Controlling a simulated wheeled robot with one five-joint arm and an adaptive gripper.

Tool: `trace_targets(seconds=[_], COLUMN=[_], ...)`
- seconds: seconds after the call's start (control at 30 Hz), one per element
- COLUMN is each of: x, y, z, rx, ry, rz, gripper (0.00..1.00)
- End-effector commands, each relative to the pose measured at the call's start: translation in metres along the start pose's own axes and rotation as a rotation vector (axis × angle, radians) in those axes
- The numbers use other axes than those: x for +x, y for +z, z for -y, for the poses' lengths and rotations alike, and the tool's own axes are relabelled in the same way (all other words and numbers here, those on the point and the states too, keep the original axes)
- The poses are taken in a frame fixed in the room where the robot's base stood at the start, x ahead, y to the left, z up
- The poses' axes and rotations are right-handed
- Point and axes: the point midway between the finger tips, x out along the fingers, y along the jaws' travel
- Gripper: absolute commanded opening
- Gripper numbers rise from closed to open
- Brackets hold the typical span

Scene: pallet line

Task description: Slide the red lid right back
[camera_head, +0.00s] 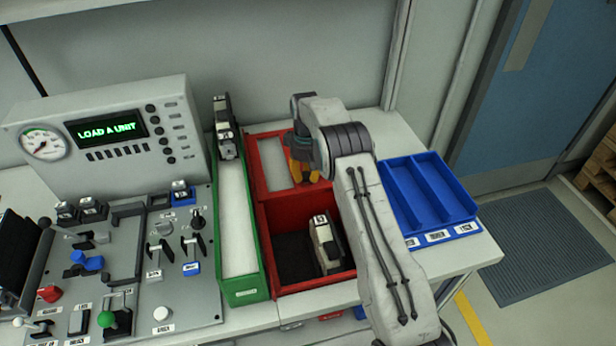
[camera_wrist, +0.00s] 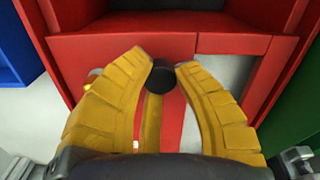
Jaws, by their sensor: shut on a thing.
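The red lid (camera_head: 273,182) has a pale inset panel and lies over the back part of the red box (camera_head: 312,288). The front part of the box is uncovered, with a dark floor and a pale unit (camera_head: 326,245) standing at its right. My gripper (camera_head: 302,174) is over the lid's right side, its yellow fingers pointing down. In the wrist view my gripper (camera_wrist: 162,72) is shut on the lid's black knob (camera_wrist: 161,79); the red lid (camera_wrist: 100,48) shows beneath it. My arm hides part of the box's right side.
A green box (camera_head: 246,292) with a pale top stands directly left, another unit (camera_head: 226,128) at its back end. A blue divided tray (camera_head: 430,190) is to the right. A control panel (camera_head: 150,315) with levers and a display console (camera_head: 110,132) fill the left.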

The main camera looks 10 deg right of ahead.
Motion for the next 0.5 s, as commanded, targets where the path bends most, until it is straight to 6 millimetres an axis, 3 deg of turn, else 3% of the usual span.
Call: trace_targets(seconds=[0.5], x=[0.0026], y=[-0.0104], z=[-0.0024], rx=[-0.001], ry=[-0.001], rz=[0.004], gripper=[0.00])
